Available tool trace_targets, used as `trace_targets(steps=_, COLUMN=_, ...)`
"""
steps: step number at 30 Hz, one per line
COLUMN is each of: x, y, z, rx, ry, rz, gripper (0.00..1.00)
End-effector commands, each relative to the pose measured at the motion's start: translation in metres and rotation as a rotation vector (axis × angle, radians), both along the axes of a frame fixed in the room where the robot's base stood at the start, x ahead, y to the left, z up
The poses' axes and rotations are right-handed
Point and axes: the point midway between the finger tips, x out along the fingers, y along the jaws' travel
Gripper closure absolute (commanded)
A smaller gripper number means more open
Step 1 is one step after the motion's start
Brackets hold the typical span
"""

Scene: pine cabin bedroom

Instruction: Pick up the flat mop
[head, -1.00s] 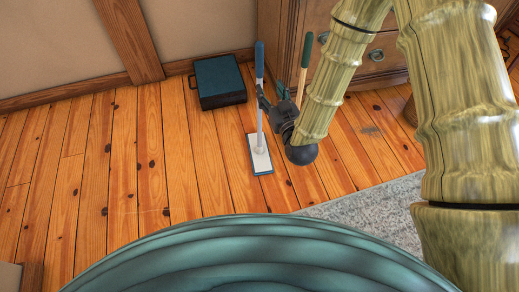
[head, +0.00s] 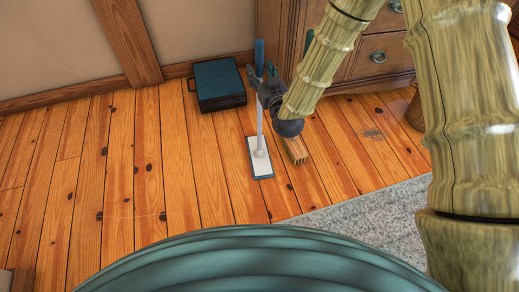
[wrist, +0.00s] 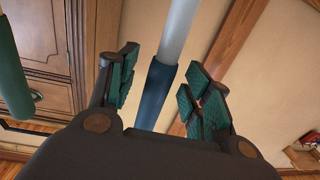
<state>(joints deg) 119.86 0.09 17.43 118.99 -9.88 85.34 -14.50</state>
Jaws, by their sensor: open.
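The flat mop (head: 260,138) stands upright on the wood floor, with a white pole, a blue grip at the top and a white head edged in blue. In the wrist view its blue grip (wrist: 155,95) shows between my two fingers, with the pale pole above it. My gripper (head: 263,84) is open at the upper part of the mop. The wrist view shows the gripper's green-padded fingers (wrist: 160,88) apart on either side of the handle, with no clear contact. The arm hides part of what lies behind it.
A broom with tan bristles (head: 295,148) stands close on the right; its green handle (wrist: 12,75) shows at the left of the wrist view. A dark blue case (head: 219,83) lies left of the mop. A wooden dresser (head: 365,58) stands behind. Floor left is clear.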

Motion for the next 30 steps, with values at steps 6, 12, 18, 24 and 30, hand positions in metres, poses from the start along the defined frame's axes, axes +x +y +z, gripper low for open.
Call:
trace_targets(steps=6, x=0.0137, y=0.0048, z=0.0008, rx=0.000, ry=-0.001, rz=0.000, gripper=0.50)
trace_targets(steps=12, x=0.0138, y=0.0050, z=0.0011, rx=0.000, ry=0.000, rz=0.001, gripper=0.50)
trace_targets(steps=18, x=0.0136, y=0.0049, z=0.0010, rx=0.000, ry=0.000, rz=0.001, gripper=0.85)
trace_targets(steps=24, x=0.0139, y=0.0049, z=0.0017, rx=0.000, ry=-0.002, rz=0.001, gripper=1.00)
trace_targets(steps=30, x=0.0138, y=0.0049, z=0.0026, rx=-0.001, ry=-0.001, rz=0.001, gripper=1.00)
